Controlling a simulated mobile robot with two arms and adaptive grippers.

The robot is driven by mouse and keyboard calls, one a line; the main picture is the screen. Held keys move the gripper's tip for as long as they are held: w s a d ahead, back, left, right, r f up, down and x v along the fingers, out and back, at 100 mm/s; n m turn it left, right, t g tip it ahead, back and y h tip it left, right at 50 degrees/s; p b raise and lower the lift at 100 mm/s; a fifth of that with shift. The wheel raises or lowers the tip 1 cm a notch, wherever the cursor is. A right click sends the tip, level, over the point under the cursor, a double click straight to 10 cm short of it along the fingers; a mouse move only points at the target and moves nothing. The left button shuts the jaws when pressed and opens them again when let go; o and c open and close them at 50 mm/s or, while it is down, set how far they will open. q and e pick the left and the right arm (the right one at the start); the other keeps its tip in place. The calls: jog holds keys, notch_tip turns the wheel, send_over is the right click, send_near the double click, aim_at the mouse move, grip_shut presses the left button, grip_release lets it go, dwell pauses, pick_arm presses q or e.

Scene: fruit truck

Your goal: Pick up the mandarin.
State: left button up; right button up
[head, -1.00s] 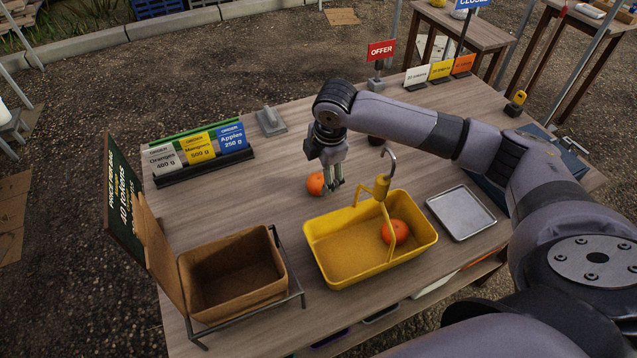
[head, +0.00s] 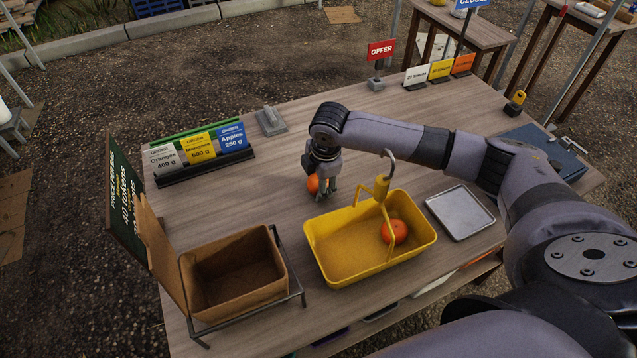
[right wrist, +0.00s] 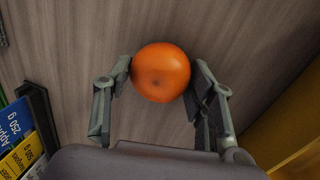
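One round orange fruit, likely the mandarin (head: 313,184), rests on the wooden table just behind the yellow basket, partly hidden by my right gripper. My right gripper (head: 327,196) points down at it. In the right wrist view the mandarin (right wrist: 160,73) lies between the two fingertips of the right gripper (right wrist: 161,68), one finger on each side. The fingers are apart, close to its sides; I cannot tell whether they touch it. My left gripper is not in view.
A brown box (head: 205,308) stands at the front left and a metal tray (head: 460,212) at the right. A price card holder (head: 205,167) stands at the back left, near a grey scraper-like tool (head: 271,122). The basket's raised yellow handle is close to my right gripper.

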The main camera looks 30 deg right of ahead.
jog(key=c, duration=0.8)
